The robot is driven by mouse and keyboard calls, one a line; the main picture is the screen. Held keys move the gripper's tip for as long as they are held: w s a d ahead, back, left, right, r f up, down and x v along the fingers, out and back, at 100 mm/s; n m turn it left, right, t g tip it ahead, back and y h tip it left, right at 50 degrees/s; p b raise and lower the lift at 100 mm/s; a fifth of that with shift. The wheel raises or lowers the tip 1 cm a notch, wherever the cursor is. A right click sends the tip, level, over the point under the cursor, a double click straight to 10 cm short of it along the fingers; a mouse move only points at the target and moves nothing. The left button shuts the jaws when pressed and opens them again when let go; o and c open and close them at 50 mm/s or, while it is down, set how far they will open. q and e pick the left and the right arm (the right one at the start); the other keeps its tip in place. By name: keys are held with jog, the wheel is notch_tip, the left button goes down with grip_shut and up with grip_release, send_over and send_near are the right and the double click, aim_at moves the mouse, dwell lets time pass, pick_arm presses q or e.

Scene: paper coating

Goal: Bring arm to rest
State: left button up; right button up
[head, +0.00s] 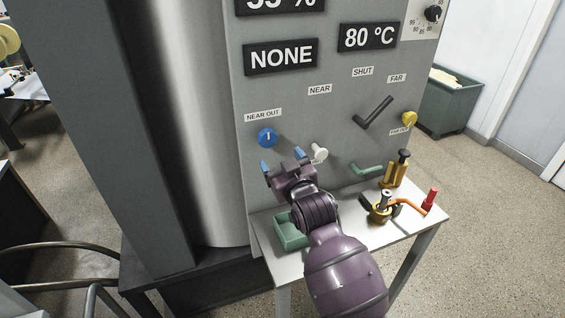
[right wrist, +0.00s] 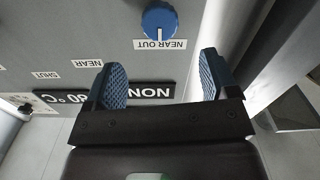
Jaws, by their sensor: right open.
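My right arm reaches up from the bottom of the head view to a grey control panel (head: 300,100). My right gripper (head: 281,161) is open, its two blue fingertips just below the blue knob (head: 267,137) under the "NEAR OUT" label. Nothing shows between the fingers. In the right wrist view the panel appears upside down; the blue knob (right wrist: 159,20) is at the top, beyond and apart from the open fingers of the gripper (right wrist: 163,78). My left gripper is not in view.
A white knob (head: 319,152), black lever (head: 375,112), yellow knob (head: 409,118) and green handle (head: 366,169) stick out of the panel.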

dwell(0.3)
jog(key=s+d+f+m+g+h, duration=0.1)
jog(key=s+d+f+m+h, duration=0.2)
jog(key=s+d+f, duration=0.85)
jog(key=s+d+f+g+h, duration=0.1)
jog(key=s+d+f+g, duration=0.1)
jog(key=s+d+f, duration=0.4)
jog(key=s+d+f+m+g+h, duration=0.1)
jog(key=s+d+f+g, duration=0.1)
jog(key=s+d+f, duration=0.5)
jog(key=s+f, duration=0.1)
jog(key=s, duration=0.4)
jog(key=shift+s+m+h, duration=0.3)
jog(key=shift+s+h, duration=0.05)
jog(key=shift+h, duration=0.05)
